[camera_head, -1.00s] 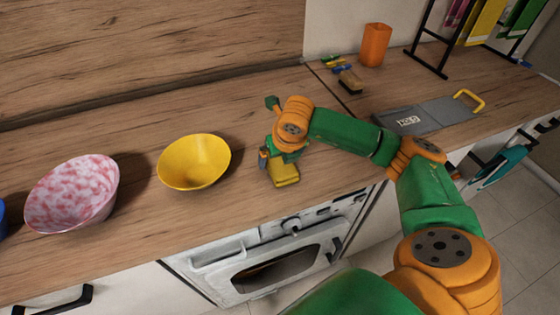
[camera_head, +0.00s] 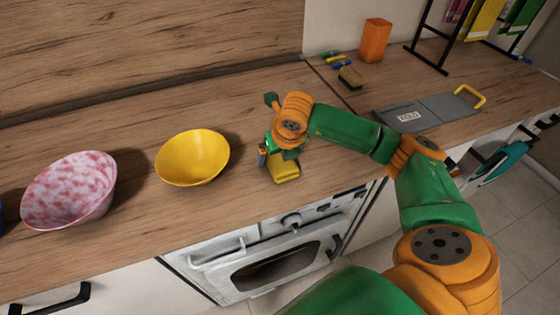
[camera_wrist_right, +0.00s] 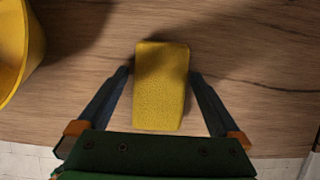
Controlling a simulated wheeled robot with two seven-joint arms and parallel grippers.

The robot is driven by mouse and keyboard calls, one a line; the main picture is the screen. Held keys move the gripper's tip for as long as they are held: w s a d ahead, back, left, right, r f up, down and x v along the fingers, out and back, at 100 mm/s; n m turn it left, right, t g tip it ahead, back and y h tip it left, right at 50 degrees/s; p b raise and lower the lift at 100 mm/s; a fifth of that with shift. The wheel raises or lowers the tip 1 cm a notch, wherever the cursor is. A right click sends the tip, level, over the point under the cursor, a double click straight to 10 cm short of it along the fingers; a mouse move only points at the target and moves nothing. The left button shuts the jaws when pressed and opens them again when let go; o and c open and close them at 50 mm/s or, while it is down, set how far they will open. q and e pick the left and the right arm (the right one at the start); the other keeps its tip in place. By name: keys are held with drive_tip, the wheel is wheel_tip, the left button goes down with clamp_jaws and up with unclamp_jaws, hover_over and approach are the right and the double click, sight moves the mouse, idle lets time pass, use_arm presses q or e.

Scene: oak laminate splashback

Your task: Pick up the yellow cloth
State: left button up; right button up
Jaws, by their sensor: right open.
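The yellow cloth (camera_head: 287,174) is a small block-like rectangle lying on the wooden counter, near its front edge above the oven. In the right wrist view, the yellow cloth (camera_wrist_right: 160,90) lies lengthwise between my two fingers. My right gripper (camera_head: 276,160) is open and low over the cloth; in the wrist view, my right gripper (camera_wrist_right: 161,75) has one finger on each side, with a narrow gap showing. The arm hides part of the cloth in the head view. My left gripper is not in view.
A yellow bowl (camera_head: 193,158) stands close to the left, with a pink mottled bowl (camera_head: 70,190) beyond it. A brush (camera_head: 350,77), an orange container (camera_head: 375,40), a grey board (camera_head: 428,110) and a rack of hanging cloths (camera_head: 487,20) are to the right.

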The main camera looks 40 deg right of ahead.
drive_tip(key=shift+c, duration=0.2)
drive_tip(key=c, duration=1.2)
drive_tip(key=shift+r+p, duration=0.35)
drive_tip(key=shift+p, duration=0.1)
drive_tip(key=shift+w+r+b, duration=0.1)
drive_tip(key=shift+r+b, duration=0.1)
drive_tip(key=shift+b, duration=0.15)
drive_tip(key=shift+r+b, duration=0.65)
drive_tip(key=shift+r, duration=0.15)
drive_tip(key=s+a+r, duration=0.1)
drive_tip(key=r, duration=0.1)
drive_tip(key=s+a+r, duration=0.1)
drive_tip(key=r, duration=0.1)
drive_tip(key=s+a+r, duration=0.1)
drive_tip(key=a+r, duration=0.1)
drive_tip(key=r, duration=0.1)
drive_tip(key=shift+s+r+b, duration=0.1)
drive_tip(key=shift+s+b, duration=0.2)
drive_tip(key=shift+b, duration=0.1)
drive_tip(key=s+a+r, duration=0.1)
drive_tip(key=s+a, duration=0.1)
drive_tip(key=s+a+r+p, duration=0.1)
drive_tip(key=s+a, duration=0.1)
drive_tip(key=s+a+r, duration=0.1)
drive_tip(key=s+a, duration=0.1)
drive_tip(key=shift+a+r+p, duration=0.2)
drive_tip(key=shift+r+p, duration=0.1)
